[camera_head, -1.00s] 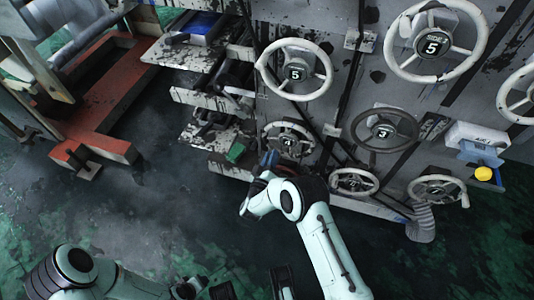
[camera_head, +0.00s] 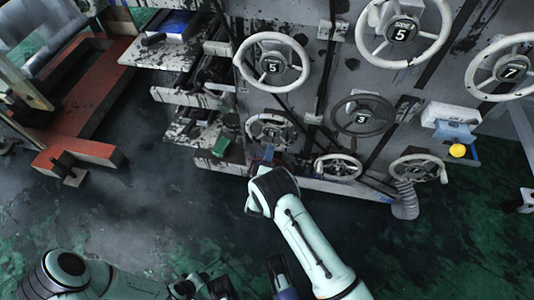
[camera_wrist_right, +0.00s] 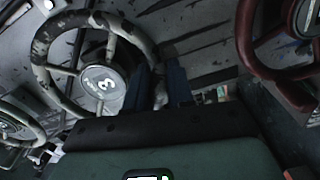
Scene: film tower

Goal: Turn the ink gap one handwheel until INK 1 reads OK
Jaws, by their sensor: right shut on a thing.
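A worn, pale-rimmed handwheel (camera_head: 270,132) sits low on the grey machine panel, left of the darker wheel marked 3. I cannot read its hub label surely in the head view, so I cannot confirm that it is ink gap one. My right gripper (camera_head: 267,157) is at its lower rim. In the right wrist view, the wheel (camera_wrist_right: 103,86) fills the left side and the gripper (camera_wrist_right: 161,90) is shut on its rim. My left gripper (camera_head: 222,287) is low in the head view, away from the wheels, its fingers unclear. No INK 1 reading is legible.
Other handwheels surround it: a 5 wheel (camera_head: 273,68) above, a dark 3 wheel (camera_head: 361,116) right, and a small wheel (camera_head: 338,167) close to my right forearm. Open floor (camera_head: 150,215) lies left.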

